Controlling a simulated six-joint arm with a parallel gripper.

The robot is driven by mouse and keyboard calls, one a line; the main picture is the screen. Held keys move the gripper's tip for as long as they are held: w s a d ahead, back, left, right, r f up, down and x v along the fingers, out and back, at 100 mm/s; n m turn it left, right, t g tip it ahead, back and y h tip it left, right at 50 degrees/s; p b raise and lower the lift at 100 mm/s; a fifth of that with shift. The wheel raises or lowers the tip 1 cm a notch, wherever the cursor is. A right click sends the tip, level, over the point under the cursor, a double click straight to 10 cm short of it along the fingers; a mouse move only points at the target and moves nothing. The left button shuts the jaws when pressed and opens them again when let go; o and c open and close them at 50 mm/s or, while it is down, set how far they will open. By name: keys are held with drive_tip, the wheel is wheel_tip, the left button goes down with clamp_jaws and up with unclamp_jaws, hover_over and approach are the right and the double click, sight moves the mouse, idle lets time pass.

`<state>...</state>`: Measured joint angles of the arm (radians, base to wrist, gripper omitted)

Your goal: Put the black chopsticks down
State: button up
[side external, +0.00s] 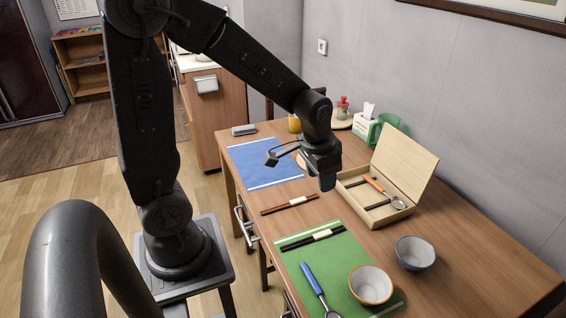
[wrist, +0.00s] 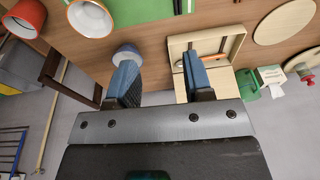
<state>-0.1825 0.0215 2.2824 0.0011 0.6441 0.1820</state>
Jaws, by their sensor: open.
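The black chopsticks (side external: 312,238) lie side by side on the green placemat (side external: 345,262), with a pale band around their middle. My gripper (side external: 322,176) is above the table, beyond the chopsticks and apart from them, near the wooden box. In the wrist view my gripper (wrist: 158,66) shows two blue fingertips spread apart with nothing between them. A green placemat edge (wrist: 130,10) shows at the top of the wrist view, with a small dark piece on it that I cannot identify for certain.
An open wooden box (side external: 375,205) holds an orange-handled utensil (side external: 381,188). Brown chopsticks (side external: 290,204) lie between the blue placemat (side external: 262,163) and the green one. An orange-rimmed bowl (side external: 370,286), a blue-rimmed bowl (side external: 415,254) and a blue-handled utensil (side external: 312,279) are nearer the camera.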

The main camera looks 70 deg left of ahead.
drive_tip(key=s+d+r+t, duration=0.3)
drive_tip(key=s+d+r, duration=0.3)
drive_tip(key=s+r, duration=0.5)
drive_tip(key=shift+s+r, duration=0.25)
drive_tip(key=shift+s, duration=0.5)
